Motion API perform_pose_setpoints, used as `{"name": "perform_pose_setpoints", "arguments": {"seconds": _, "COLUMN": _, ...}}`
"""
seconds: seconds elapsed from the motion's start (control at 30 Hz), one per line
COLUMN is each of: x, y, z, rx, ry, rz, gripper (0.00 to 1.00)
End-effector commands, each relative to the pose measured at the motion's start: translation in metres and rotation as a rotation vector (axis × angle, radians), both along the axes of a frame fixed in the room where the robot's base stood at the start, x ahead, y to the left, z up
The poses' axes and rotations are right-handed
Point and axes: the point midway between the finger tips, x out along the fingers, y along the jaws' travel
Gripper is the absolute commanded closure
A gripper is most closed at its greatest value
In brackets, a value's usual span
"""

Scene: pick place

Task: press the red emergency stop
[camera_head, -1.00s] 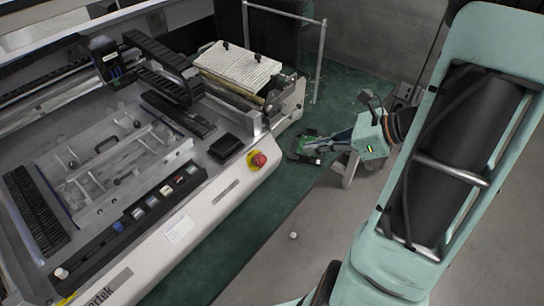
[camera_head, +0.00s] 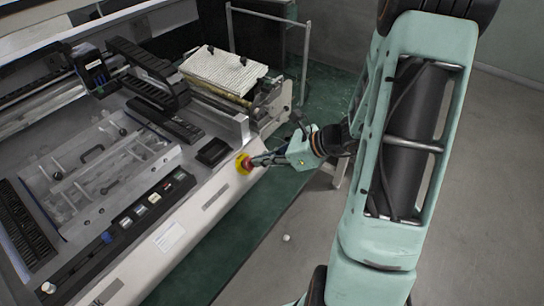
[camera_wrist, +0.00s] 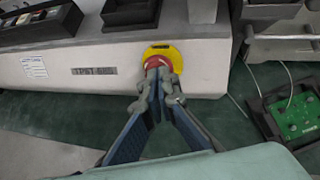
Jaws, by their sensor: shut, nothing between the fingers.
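The red emergency stop (camera_head: 246,162) sits on a yellow backing on the front face of the large machine (camera_head: 205,205). In the wrist view the red button (camera_wrist: 156,62) shows on its yellow plate (camera_wrist: 174,58), just beyond my fingertips. My gripper (camera_head: 256,160) is shut and empty. Its tips are at the button and overlap its lower edge in the wrist view (camera_wrist: 158,84). I cannot tell whether they touch it or whether the button is pushed in.
A green circuit board (camera_wrist: 296,115) lies in a dark tray at the right of the wrist view. A row of small switches (camera_head: 147,205) runs along the machine's front edge. A metal rail frame (camera_head: 304,60) stands behind. The grey floor at right is open.

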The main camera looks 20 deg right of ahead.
Motion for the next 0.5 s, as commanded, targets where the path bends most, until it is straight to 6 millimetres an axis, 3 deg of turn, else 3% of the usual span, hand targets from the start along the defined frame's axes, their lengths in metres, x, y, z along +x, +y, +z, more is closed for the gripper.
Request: {"name": "perform_pose_setpoints", "arguments": {"seconds": 0.5, "x": 0.0046, "y": 0.0045, "z": -0.007, "rx": -0.001, "ry": -0.001, "rz": 0.001, "gripper": 1.0}}
